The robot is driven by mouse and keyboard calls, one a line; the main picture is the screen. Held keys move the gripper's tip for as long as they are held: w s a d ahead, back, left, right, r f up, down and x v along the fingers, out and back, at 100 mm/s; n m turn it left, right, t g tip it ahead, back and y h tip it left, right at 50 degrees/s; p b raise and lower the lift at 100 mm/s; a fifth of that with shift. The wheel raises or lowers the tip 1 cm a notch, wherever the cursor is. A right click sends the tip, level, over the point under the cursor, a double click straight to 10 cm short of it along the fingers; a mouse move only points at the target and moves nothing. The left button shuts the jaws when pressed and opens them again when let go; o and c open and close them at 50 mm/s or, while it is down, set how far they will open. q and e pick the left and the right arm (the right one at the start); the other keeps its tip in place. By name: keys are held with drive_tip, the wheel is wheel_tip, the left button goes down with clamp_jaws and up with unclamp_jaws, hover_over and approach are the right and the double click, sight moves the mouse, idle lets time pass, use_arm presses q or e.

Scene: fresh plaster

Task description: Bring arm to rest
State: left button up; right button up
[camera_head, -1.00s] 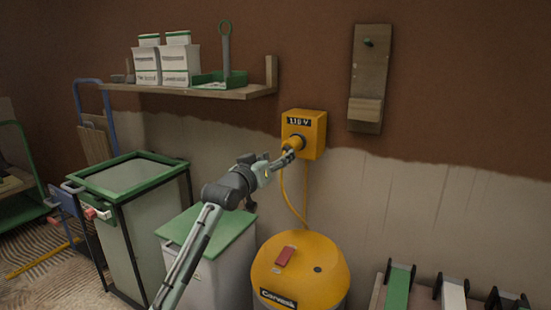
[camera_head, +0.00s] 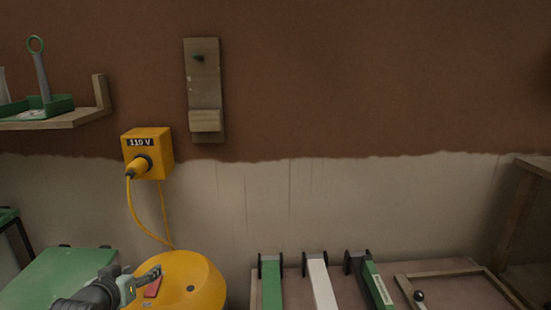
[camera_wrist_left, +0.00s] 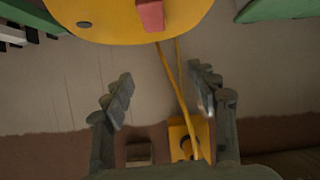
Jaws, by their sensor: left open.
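My left gripper (camera_head: 146,277) is low at the left of the head view, in front of the yellow round machine (camera_head: 196,283). Its fingers stand apart and hold nothing in the left wrist view (camera_wrist_left: 160,98). The yellow plug (camera_head: 138,168) sits in the yellow 110 V box (camera_head: 158,148) on the wall, above and clear of the gripper. A yellow cable (camera_head: 164,218) hangs from there toward the machine. The machine's red switch (camera_head: 153,287) is partly hidden by the gripper. My right gripper is not in view.
A green-lidded bin (camera_head: 62,275) stands at lower left. A wooden shelf (camera_head: 70,121) with a green tray (camera_head: 58,104) is above it. A wooden wall bracket (camera_head: 205,85) hangs right of the box.

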use_arm(q)
drive_tip(key=s+d+f+m+g+p, duration=0.1)
drive_tip(key=s+d+f+g, duration=0.1)
drive_tip(key=s+f, duration=0.4)
drive_tip(key=s+d+f+m+g+p, duration=0.1)
drive_tip(key=s+f+g, duration=0.3)
drive_tip(key=s, duration=1.1)
drive_tip(key=s+d+f+m+g+p, duration=0.1)
drive_tip(key=s+d+f+g, duration=0.2)
drive_tip(key=s+f, duration=0.7)
drive_tip(key=shift+s+d+g+y, duration=0.2)
drive_tip(key=shift+d+g+y, duration=0.1)
drive_tip(key=shift+d+y, duration=0.1)
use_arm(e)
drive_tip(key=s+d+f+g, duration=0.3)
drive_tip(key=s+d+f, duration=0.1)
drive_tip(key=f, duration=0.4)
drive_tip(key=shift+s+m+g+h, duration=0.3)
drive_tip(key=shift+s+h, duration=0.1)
